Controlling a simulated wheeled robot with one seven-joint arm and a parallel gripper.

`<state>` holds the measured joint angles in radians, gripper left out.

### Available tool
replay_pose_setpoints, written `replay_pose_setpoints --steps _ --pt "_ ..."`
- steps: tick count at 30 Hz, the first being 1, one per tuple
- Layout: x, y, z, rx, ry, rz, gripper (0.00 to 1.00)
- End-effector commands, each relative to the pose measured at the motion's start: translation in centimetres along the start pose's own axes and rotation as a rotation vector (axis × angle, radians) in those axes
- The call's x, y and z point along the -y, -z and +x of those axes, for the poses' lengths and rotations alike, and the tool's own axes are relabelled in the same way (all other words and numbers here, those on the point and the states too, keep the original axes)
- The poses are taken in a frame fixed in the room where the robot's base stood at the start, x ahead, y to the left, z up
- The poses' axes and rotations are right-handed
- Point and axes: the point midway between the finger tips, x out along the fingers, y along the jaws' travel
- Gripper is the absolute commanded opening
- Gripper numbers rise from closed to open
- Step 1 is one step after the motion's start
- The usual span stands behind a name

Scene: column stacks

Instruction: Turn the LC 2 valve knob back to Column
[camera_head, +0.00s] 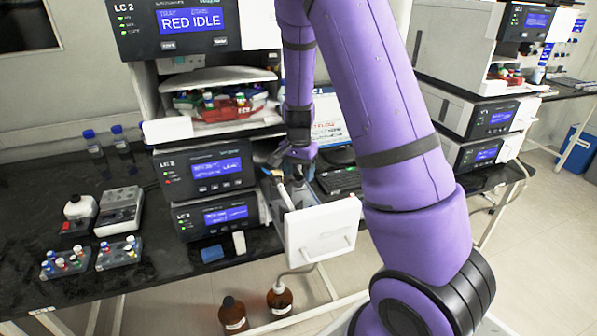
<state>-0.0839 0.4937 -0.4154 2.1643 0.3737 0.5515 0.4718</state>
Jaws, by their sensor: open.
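The LC 2 stack (200,170) stands on the black bench, left of centre. Its top module carries an LC 2 label and a blue screen (192,20) reading RED IDLE. My gripper (284,172) points down at the right side of the lower LC 2 modules, above and behind an open white door panel (322,228). It is open. A small pale, narrow piece (284,195) shows just below it. I cannot make out the valve knob or its setting; my gripper and the door panel cover that area.
Brown bottles (280,298) stand below the bench. A second instrument stack (480,130) is at right.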

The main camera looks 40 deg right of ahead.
Motion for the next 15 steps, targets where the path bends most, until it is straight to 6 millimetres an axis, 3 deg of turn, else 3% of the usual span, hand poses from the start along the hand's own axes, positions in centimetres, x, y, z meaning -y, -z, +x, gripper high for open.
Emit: replay_pose_setpoints --steps 5,15 --pt "0.1 0.0 -1.2 -0.001 0.003 0.000 0.62" --pt "0.1 0.0 -7.4 -0.001 0.004 -0.001 0.62"
